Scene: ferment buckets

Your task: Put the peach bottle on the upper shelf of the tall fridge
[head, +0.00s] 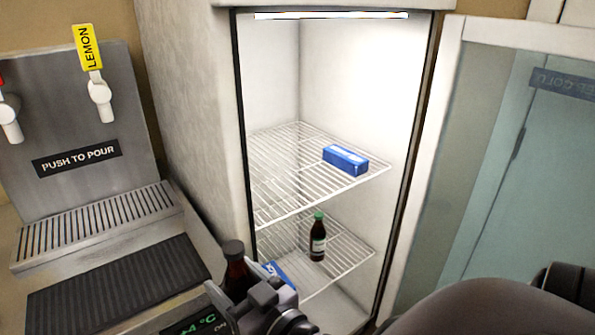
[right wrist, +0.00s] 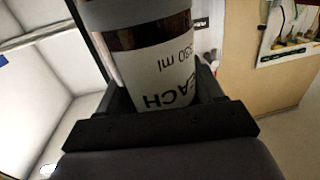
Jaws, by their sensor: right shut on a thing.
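The tall fridge (head: 215,110) stands open with its light on. Its upper shelf (head: 275,170) is a white wire rack with a blue box (head: 346,160) towards its right side. My right gripper (head: 250,293) is in front of the fridge's lower left, shut on a dark brown bottle with a dark cap (head: 236,265). In the right wrist view the same peach bottle (right wrist: 160,80) sits between the fingers, its white label reading "EACH" and "330 ml" upside down. The bottle's lower part is hidden by the gripper in the head view. My left gripper is not in view.
The glass door (head: 500,150) is swung open at the right. A drink dispenser (head: 85,140) stands at the left. The upper shelf's left and front are bare.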

